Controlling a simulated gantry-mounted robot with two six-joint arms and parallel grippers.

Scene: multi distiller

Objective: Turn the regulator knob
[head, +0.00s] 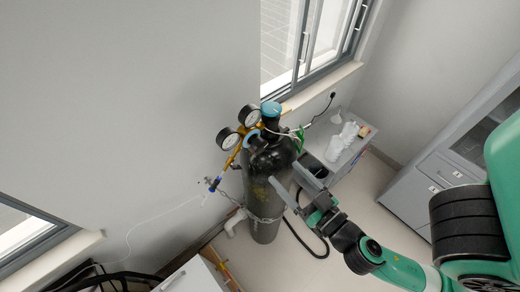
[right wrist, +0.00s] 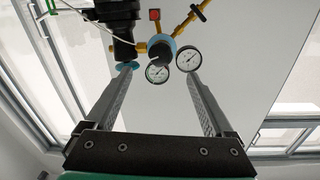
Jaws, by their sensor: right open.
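The regulator sits at the top of a dark gas cylinder (head: 266,212), with a brass body and two round gauges (head: 228,138). A knob with a blue rim (head: 251,139) is on the regulator. In the right wrist view the knob (right wrist: 163,52) is dark, with light blue around it, above and between the two gauges (right wrist: 188,59). My right gripper (head: 285,175) is open and empty, in front of the cylinder's upper part. In the wrist view its fingertips (right wrist: 159,75) lie either side of the knob's line, apart from it. My left gripper is not in view.
A blue cylinder valve cap (head: 271,107) is beside the regulator. A chain (head: 262,218) crosses the cylinder. A black hose (head: 311,250) hangs at its right. A low grey stand with white bottles (head: 345,138) is behind right. The wall is close at left.

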